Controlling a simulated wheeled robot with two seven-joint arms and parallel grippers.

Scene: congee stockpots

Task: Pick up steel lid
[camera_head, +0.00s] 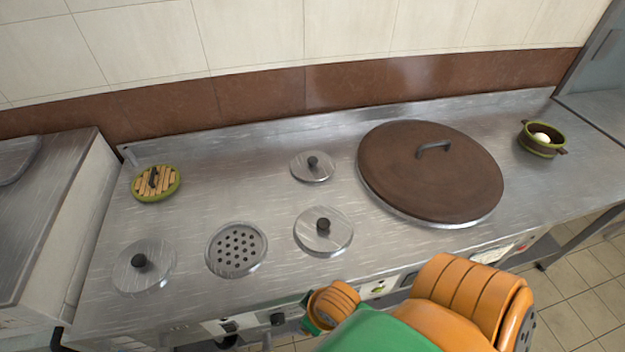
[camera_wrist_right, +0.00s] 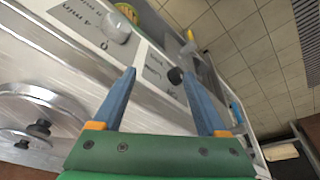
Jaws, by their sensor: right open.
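Three round steel lids with black knobs lie on the steel counter in the head view: one at the back (camera_head: 325,174), one nearer the front edge (camera_head: 339,243), and one at the front left (camera_head: 157,266). In the right wrist view, steel lids (camera_wrist_right: 62,112) with dark knobs show at the left edge. My right gripper (camera_wrist_right: 160,76) is open with nothing between its blue fingers, by the counter's front panel. The lids are off to the side of its fingers. In the head view its fingers are hidden. My left gripper is not in view.
A perforated steel opening (camera_head: 236,249) sits between the front lids. A large brown lid (camera_head: 400,180) covers the right part of the counter (camera_head: 240,180). A slatted green-rimmed item (camera_head: 168,181) lies at back left, and a small pot (camera_head: 538,148) stands at far right.

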